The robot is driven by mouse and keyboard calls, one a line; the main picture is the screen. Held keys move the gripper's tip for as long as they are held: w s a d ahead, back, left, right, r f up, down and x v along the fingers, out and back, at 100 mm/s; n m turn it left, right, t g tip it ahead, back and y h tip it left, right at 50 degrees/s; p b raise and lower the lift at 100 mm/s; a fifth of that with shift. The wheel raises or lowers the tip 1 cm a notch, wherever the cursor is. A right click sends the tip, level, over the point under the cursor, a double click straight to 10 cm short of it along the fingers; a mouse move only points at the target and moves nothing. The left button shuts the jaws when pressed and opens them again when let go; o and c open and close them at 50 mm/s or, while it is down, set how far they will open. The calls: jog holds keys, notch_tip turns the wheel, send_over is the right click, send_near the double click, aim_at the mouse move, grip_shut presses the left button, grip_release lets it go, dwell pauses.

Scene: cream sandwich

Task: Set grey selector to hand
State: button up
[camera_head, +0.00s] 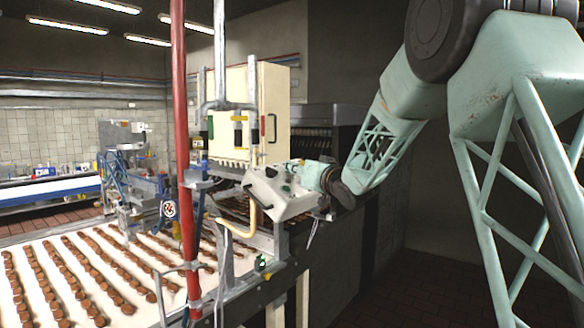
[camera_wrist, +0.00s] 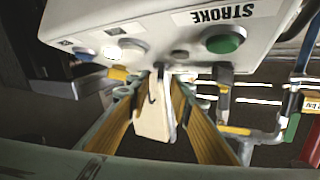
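The pale control box (camera_head: 283,194) hangs beside the conveyor in the head view. It fills the top of the wrist view (camera_wrist: 200,20), where its "STROKE" label (camera_wrist: 222,13) reads upside down. Its face carries a green button (camera_wrist: 224,40), a small dark grey knob (camera_wrist: 180,53), a whitish round control (camera_wrist: 132,46) and a bluish-grey one (camera_wrist: 84,52). I cannot tell for sure which is the grey selector, or its setting. My gripper (camera_wrist: 157,82) is open, with two yellow-padded fingers apart just below the box face and nothing held. In the head view its fingers are hard to make out.
A red post (camera_head: 180,150) stands left of the box. Behind is a cream cabinet (camera_head: 272,110). The conveyor (camera_head: 120,270) carries rows of brown pieces. Dark open floor (camera_head: 430,270) lies to the right.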

jog(key=shift+x, duration=1.35)
jog(key=shift+c, duration=0.3)
jog(key=c, duration=0.5)
